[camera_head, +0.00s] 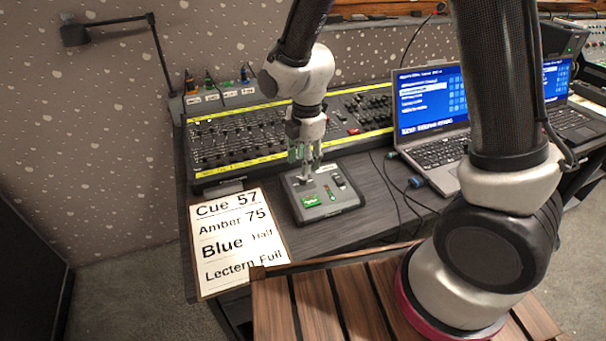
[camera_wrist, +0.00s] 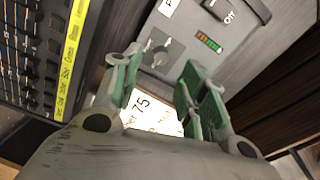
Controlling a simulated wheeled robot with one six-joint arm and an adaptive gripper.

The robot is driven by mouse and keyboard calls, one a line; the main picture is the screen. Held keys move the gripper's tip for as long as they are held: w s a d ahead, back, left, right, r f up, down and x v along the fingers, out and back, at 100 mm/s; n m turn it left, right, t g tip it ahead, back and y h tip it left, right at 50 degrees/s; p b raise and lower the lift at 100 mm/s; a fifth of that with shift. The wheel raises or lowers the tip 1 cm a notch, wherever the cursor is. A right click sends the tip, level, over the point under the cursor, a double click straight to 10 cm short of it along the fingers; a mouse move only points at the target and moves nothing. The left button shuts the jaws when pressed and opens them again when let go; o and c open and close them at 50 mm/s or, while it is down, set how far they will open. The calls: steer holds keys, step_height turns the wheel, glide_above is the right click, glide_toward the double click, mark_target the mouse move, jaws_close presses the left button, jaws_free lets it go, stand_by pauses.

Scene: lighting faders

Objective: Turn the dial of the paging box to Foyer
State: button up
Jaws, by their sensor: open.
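The paging box (camera_head: 337,206) is a small grey box on the dark desk, with a green label, a small light strip and a rocker switch. It also shows in the wrist view (camera_wrist: 186,27), where the switch is marked On and Off. Its dial (camera_wrist: 161,51) is a small grey knob with tiny lettering around it that I cannot read. My gripper (camera_head: 305,163) points down over the rear left part of the box. In the wrist view my gripper (camera_wrist: 158,66) is open, its green-padded fingers either side of the dial. I cannot tell whether they touch it.
A lighting console (camera_head: 237,139) with yellow-edged strips stands just behind the box. A printed cue sheet (camera_head: 237,244) lies at the front left. A laptop (camera_head: 432,110) stands to the right, with cables (camera_head: 391,185) between it and the box.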

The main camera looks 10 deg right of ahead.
mark_target(303, 179)
step_height(303, 179, down, 6)
steer(key=shift+w+r, duration=0.1)
steer(key=shift+w, duration=0.05)
jaws_close()
